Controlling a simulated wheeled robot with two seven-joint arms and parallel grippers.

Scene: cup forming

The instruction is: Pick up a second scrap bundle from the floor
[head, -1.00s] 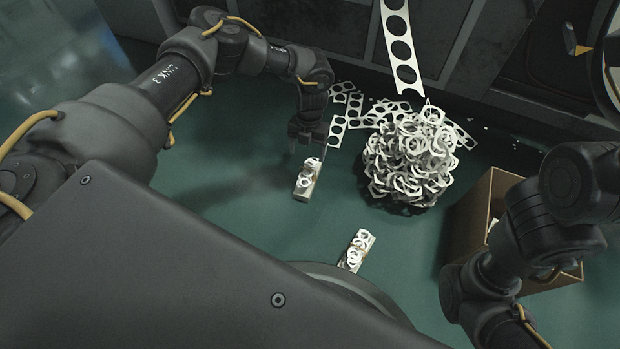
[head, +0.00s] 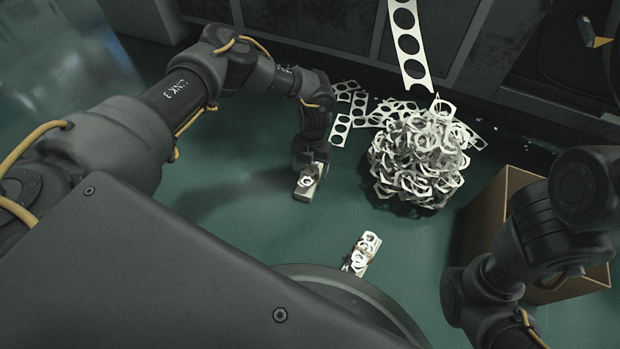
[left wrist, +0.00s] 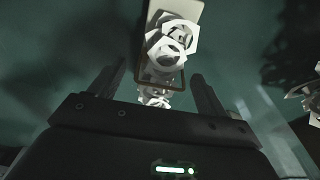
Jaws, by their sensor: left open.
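One scrap bundle (head: 307,185), pale rings on a light strip, lies on the green floor under my left gripper (head: 309,165). The gripper covers its far part in the head view. In the left wrist view this bundle (left wrist: 172,45) runs between the two fingers of the left gripper (left wrist: 160,85), which are open with a gap on both sides. A thin band crosses the bundle. A second bundle (head: 361,254) lies on the floor nearer to me, apart from any gripper. My right arm shows at the right of the head view, but its gripper is not visible.
A large heap of scrap rings (head: 420,165) stands right of the left gripper. Punched strips (head: 350,110) lie behind it, and one strip (head: 408,45) hangs above. An open cardboard box (head: 485,215) stands at the right, partly behind my right arm. Floor between bundles is clear.

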